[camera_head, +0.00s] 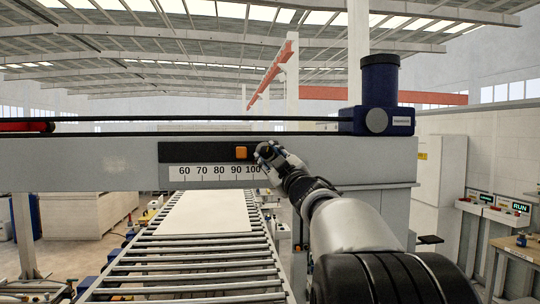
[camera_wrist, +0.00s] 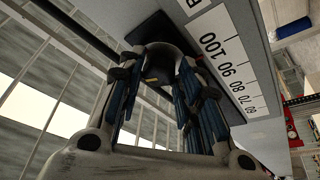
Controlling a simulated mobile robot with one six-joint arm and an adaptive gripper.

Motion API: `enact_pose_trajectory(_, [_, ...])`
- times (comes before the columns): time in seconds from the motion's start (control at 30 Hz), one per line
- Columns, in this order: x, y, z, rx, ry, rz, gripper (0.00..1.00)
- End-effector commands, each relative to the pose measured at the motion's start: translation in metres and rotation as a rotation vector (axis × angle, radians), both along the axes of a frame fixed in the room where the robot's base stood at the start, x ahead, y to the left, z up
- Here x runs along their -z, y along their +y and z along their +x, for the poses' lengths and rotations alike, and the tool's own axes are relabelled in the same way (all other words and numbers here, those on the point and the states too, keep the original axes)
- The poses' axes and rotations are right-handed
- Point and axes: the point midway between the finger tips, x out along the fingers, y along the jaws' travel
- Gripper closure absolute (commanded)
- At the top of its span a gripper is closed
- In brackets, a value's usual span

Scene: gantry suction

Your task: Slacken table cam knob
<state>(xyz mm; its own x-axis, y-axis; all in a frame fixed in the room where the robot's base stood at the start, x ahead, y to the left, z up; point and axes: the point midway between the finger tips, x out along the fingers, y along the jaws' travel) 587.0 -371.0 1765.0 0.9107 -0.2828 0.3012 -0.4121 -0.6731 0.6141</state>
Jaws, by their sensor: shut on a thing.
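The cam knob (camera_head: 265,150) is a dark round knob on the face of the grey gantry beam (camera_head: 80,165), at the right end of a black slot plate. My gripper (camera_head: 272,160) reaches it from the right and front and covers much of it. In the wrist view the dark knob (camera_wrist: 160,62) sits between the fingers of my gripper (camera_wrist: 162,75), which are shut on it. The knob's turn angle cannot be told. An orange pointer (camera_head: 241,152) sits left of the knob, above the white number scale (camera_head: 215,172), near 90.
A roller conveyor (camera_head: 190,268) with a pale flat panel (camera_head: 205,212) runs under the beam. A blue motor (camera_head: 380,95) stands on the beam's right end. Control boxes and a lit RUN sign (camera_head: 521,207) are at far right. Space in front of the beam's left part is free.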

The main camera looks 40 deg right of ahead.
Motion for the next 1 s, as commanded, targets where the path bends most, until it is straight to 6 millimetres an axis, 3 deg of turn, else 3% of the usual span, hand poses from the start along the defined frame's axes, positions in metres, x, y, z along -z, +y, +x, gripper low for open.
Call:
enact_pose_trajectory(0.37, [-0.0019,0.0006,-0.0004,-0.001,0.000,-0.008,0.92])
enact_pose_trajectory(0.4, [-0.0019,0.0006,-0.0003,-0.001,0.000,-0.008,0.67])
enact_pose_trajectory(0.7, [-0.0010,0.0003,-0.0002,0.000,0.001,-0.006,0.47])
enact_pose_trajectory(1.0, [-0.0004,0.0001,-0.0005,0.000,0.002,-0.006,0.47])
